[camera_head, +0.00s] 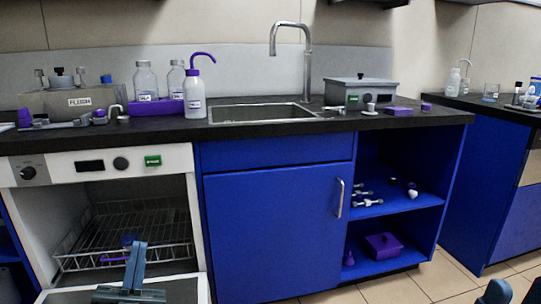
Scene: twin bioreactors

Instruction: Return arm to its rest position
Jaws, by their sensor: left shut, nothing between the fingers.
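My left gripper (137,250) is at the lower left of the head view, in front of the open white dishwasher (22,222). Its grey-blue fingers point up and away and are shut with nothing between them. It overlaps the wire rack (165,236) in the picture; I cannot tell how close the two are. Small blue and purple pieces show on the rack just behind the fingertips.
A black counter (260,139) holds a sink (262,113), bottles and a grey box (361,92). Blue cabinets (275,225) stand below, with open shelves (385,206) at right. Tiled floor there looks free.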

